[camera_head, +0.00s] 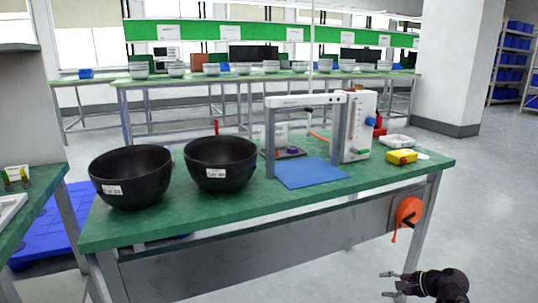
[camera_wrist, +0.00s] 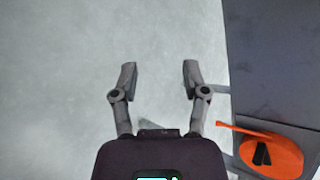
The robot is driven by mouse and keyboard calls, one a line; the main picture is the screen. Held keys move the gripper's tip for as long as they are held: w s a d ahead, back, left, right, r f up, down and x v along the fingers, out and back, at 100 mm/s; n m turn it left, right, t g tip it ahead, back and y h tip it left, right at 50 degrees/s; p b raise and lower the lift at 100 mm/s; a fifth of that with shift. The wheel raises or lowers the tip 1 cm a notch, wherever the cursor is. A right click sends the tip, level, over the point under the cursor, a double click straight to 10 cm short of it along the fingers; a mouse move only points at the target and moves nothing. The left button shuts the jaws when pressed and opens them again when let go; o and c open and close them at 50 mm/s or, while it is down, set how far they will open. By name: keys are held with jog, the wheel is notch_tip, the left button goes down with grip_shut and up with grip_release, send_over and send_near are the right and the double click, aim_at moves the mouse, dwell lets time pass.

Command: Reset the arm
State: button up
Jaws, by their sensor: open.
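My gripper (camera_head: 387,283) is at the lower right of the head view, low in front of the bench's right end and apart from it. In the wrist view my gripper (camera_wrist: 159,78) has its two fingers spread, with only grey floor between them. It is open and empty. The green-topped bench (camera_head: 270,207) stands behind it in the head view.
An orange round item (camera_head: 408,212) hangs on the bench's right front; it also shows in the wrist view (camera_wrist: 272,155). Two black bowls (camera_head: 131,177) (camera_head: 220,164), a blue mat (camera_head: 310,173), a grey frame (camera_head: 269,140) and a yellow item (camera_head: 402,156) are on top. Floor at right is clear.

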jog(key=s+a+n+g+h+p, duration=0.4)
jog(key=a+n, duration=0.3)
jog(key=a, duration=0.2)
jog(key=s+a+n+g+h+p, duration=0.35)
jog(key=a+n, duration=0.35)
jog(key=a, duration=0.3)
notch_tip(320, 180, up, 37)
jog(key=p, duration=3.7)
jog(key=shift+w+d+r+h, duration=0.2)
jog(key=shift+d+h, duration=0.05)
jog(key=shift+h, duration=0.1)
jog(key=shift+f, duration=0.1)
